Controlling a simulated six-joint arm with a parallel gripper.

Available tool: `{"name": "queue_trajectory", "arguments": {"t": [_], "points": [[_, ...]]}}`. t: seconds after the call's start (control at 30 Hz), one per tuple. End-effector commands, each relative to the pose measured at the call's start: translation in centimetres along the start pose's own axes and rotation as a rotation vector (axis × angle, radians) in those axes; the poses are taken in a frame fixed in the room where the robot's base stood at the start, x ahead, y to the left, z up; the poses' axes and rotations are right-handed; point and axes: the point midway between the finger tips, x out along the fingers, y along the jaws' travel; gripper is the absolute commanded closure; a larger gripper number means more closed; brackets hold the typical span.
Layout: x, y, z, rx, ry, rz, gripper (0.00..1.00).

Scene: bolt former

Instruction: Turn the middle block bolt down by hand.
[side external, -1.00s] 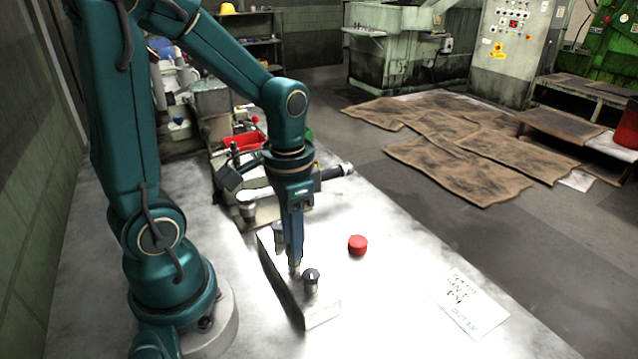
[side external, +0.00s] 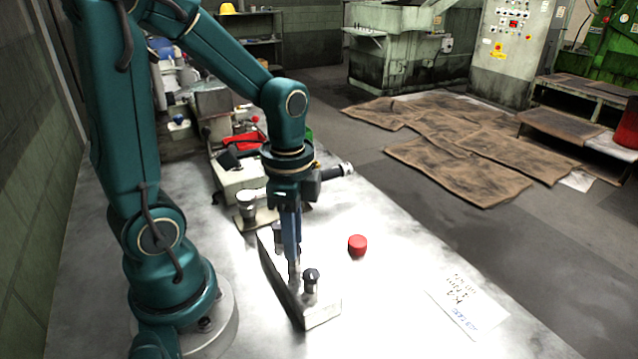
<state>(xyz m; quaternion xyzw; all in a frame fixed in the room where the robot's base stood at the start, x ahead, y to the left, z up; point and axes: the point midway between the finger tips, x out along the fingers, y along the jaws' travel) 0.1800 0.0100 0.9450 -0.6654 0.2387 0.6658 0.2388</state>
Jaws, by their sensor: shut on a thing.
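The metal block (side external: 322,314) lies on the bench with a dark long side. Its near bolt (side external: 311,279) stands upright with a dark head. A far bolt (side external: 277,234) shows just left of my gripper. My gripper (side external: 295,266) points straight down over the block, between those two bolts. It is shut on the middle bolt, whose head is mostly hidden by the fingers. How deep the middle bolt sits in the block cannot be told.
A red round cap (side external: 357,245) lies on the bench right of the block. A paper sheet (side external: 467,308) lies farther right. A machine with a red tray (side external: 240,143) stands behind my gripper. The bench between the cap and the paper is clear.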

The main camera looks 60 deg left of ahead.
Motion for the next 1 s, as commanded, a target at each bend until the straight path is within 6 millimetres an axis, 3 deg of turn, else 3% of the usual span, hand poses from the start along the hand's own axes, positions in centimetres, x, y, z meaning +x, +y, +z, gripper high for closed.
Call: {"name": "queue_trajectory", "arguments": {"t": [0.43, 0.47, 0.53, 0.87, 1.0], "points": [[-0.1, 0.0, -0.1, 0.010, 0.003, -0.001, 1.00], [-0.1, 0.0, -0.1, 0.009, 0.003, -0.001, 0.67], [-0.1, 0.0, -0.1, 0.009, 0.003, -0.001, 0.40], [-0.1, 0.0, 0.0, 0.009, 0.002, -0.001, 0.40], [-1.1, -0.1, -0.1, 0.009, 0.004, -0.005, 0.40]]}}
